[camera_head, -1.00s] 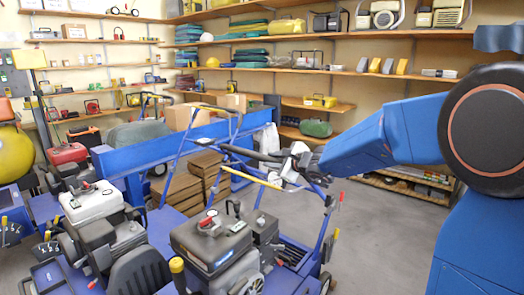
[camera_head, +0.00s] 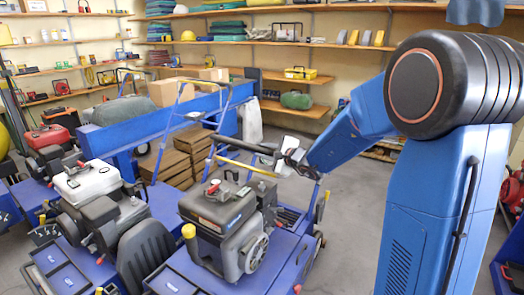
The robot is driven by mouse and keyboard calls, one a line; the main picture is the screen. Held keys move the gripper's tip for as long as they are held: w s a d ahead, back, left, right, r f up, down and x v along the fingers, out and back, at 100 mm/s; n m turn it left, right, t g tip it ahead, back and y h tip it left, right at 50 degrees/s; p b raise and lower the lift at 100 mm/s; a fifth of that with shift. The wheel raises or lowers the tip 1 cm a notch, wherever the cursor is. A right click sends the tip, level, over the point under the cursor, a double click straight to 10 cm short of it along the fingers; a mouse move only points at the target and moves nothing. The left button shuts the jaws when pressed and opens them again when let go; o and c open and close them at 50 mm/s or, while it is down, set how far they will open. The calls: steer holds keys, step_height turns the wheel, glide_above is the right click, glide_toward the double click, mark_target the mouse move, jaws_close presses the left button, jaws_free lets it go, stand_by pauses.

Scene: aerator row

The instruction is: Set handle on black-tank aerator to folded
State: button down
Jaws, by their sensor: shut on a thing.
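The black-tank aerator (camera_head: 238,255) stands in the front middle on a blue deck, with a dark grey and black tank (camera_head: 220,200) on its engine. Its blue tubular handle rises behind the engine, with a dark grip bar (camera_head: 240,145) and a yellow bar (camera_head: 245,166) across it. My gripper (camera_head: 282,157) is at the right end of the dark bar and shut on the handle there. The fingers are small and partly hidden, so the exact grip point is unclear. The handle stands raised and leans over the rear of the deck.
A white-tank aerator (camera_head: 88,178) and a red-tank one (camera_head: 47,137) stand to the left. Grey floor (camera_head: 345,215) is open to the right. Shelves line the walls.

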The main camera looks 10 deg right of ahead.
steer(key=shift+a+r, duration=0.1)
steer(key=c, duration=1.5)
jaws_free()
steer(key=v, duration=1.7)
steer(key=shift+s, duration=0.2)
